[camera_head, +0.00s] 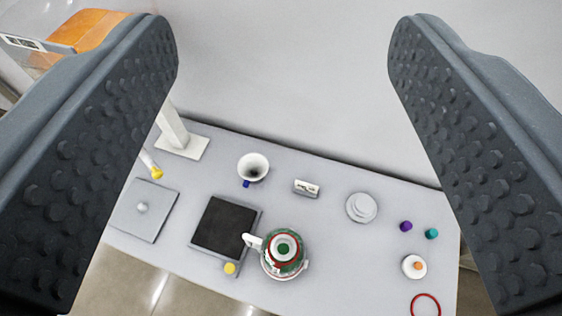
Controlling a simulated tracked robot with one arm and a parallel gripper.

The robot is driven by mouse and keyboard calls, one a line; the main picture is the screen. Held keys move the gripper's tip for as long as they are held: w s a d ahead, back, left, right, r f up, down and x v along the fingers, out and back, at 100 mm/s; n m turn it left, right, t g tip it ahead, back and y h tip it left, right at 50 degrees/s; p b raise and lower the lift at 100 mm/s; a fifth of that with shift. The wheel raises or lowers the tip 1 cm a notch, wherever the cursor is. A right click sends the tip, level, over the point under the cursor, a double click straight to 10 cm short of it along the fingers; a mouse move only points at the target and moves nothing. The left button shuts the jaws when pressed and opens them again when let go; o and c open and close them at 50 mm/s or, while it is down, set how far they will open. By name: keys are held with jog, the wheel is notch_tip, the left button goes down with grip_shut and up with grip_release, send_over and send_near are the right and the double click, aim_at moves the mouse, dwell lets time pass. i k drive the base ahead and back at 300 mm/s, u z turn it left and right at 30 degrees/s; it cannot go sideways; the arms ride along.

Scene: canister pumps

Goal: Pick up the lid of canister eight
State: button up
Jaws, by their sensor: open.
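My gripper (283,45) is open and empty, its two dark studded fingers wide apart at the left and right of the view. Below and beyond it is a grey table. A round green, red and white vessel with a white spout or handle (284,254) stands near the front middle. I cannot make out a number on it. A pale round stepped disc (362,208), lid-like, lies to its right. A grey square plate with a small round knob (143,209) lies at the left. I cannot tell which thing is the lid of canister eight.
A black-topped square pad (226,228), a white funnel-like cup (253,167) and a small labelled block (306,187) are on the table (330,285). Purple (406,226) and teal (432,233) pieces, a white disc with orange centre (414,267) and a red ring (425,305) lie right.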

aim_at(413, 267)
jog(key=z, duration=0.35)
jog(key=k, duration=0.85)
jog(key=u, duration=0.25)
